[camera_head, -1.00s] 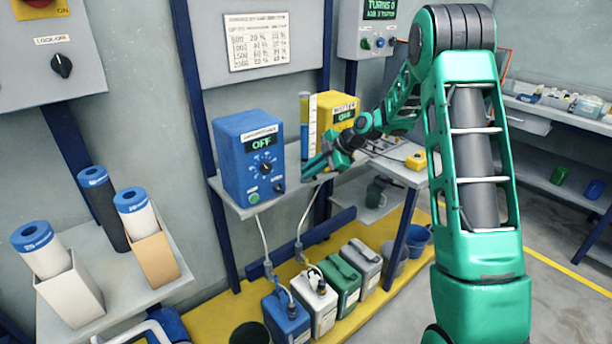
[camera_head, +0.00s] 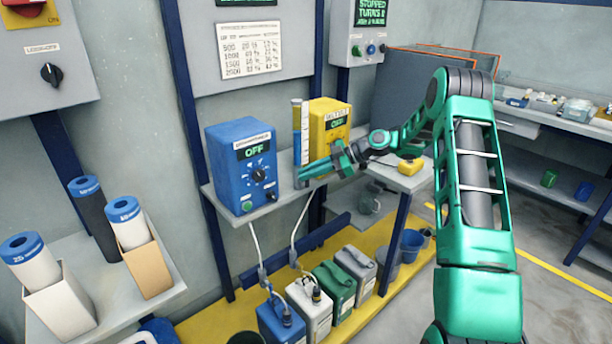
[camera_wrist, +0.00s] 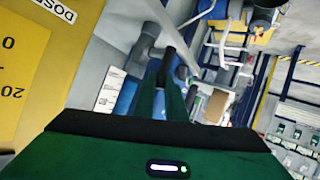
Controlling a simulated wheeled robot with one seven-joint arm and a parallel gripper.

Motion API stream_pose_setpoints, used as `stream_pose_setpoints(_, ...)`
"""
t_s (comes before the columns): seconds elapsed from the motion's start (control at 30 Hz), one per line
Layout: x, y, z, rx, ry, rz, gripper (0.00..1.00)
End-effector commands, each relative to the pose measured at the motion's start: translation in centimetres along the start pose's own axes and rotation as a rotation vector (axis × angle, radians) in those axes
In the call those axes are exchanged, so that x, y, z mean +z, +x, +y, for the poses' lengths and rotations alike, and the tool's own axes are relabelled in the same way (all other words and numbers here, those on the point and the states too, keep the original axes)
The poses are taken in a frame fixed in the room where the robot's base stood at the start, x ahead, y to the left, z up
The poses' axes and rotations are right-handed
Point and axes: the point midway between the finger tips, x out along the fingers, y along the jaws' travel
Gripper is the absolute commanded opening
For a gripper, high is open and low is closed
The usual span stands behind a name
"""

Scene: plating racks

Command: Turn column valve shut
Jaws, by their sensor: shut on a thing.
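The column (camera_head: 297,130) is a narrow upright tube with a blue part and a pale scale. It stands between the blue OFF unit (camera_head: 238,165) and the yellow dosing box (camera_head: 330,125). My gripper (camera_head: 303,175) is at the foot of the column. In the wrist view, my green fingers (camera_wrist: 168,75) are shut on a dark handle at the grey pipe fitting (camera_wrist: 145,50), which looks like the column valve. The fingers hide much of the handle, and I cannot tell its angle. The yellow box (camera_wrist: 35,60) is close at the left.
The shelf (camera_head: 225,212) carries the units, with a small yellow item (camera_head: 411,165) at its right. Hoses run down to several jugs on the yellow platform (camera_head: 385,290). Tubes in holders stand at the left. A panel (camera_head: 365,30) hangs above; its display reads STOPPED.

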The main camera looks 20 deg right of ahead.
Motion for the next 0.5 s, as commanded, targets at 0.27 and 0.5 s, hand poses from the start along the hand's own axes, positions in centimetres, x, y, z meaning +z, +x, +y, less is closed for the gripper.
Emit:
stream_pose_setpoints(0.27, 0.28, -0.23, 0.29, 0.008, 0.002, -0.006, 0.00)
stream_pose_setpoints(0.5, 0.22, -0.17, 0.25, 0.007, 0.001, -0.005, 0.30)
